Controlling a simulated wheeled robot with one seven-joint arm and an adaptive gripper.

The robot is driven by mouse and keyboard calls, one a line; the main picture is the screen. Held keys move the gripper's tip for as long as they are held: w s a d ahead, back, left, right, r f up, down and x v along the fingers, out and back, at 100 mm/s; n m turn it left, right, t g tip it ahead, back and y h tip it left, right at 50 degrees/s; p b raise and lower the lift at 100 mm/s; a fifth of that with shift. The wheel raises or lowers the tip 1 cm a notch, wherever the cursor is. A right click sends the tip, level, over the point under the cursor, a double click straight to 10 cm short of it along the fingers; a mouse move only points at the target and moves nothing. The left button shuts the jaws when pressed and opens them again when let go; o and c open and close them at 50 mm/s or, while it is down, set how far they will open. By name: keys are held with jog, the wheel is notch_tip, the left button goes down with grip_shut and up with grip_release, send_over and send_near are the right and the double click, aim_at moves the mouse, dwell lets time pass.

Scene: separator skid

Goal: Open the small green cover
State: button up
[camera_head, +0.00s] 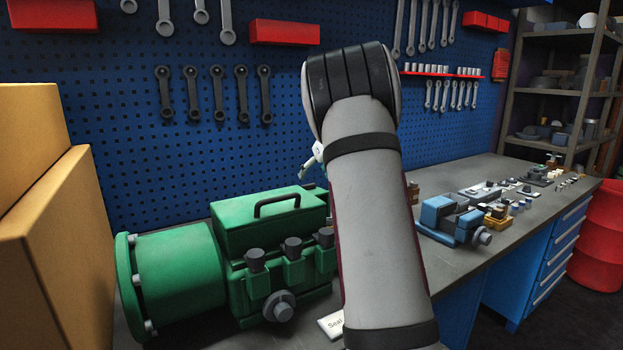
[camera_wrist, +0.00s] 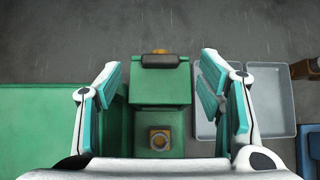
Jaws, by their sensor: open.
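In the wrist view, a small green cover (camera_wrist: 160,88) with a dark handle (camera_wrist: 160,61) along its far edge lies between my fingers, seen from above. It looks shut. My gripper (camera_wrist: 160,82) is open, with one finger to each side of the cover and nothing held. I cannot tell how high the fingers are above it. In the head view, the green machine (camera_head: 180,268) stands on the bench, and my arm hides its right end and most of my gripper.
A larger green lid (camera_head: 262,222) with a black handle tops the machine. A blue vise-like tool (camera_head: 440,215) and small parts are on the bench (camera_head: 475,260). Cardboard boxes (camera_head: 70,240) stand left; a tool pegboard (camera_head: 200,140) is behind.

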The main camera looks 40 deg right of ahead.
jog(key=v, duration=0.7)
jog(key=shift+r, duration=0.2)
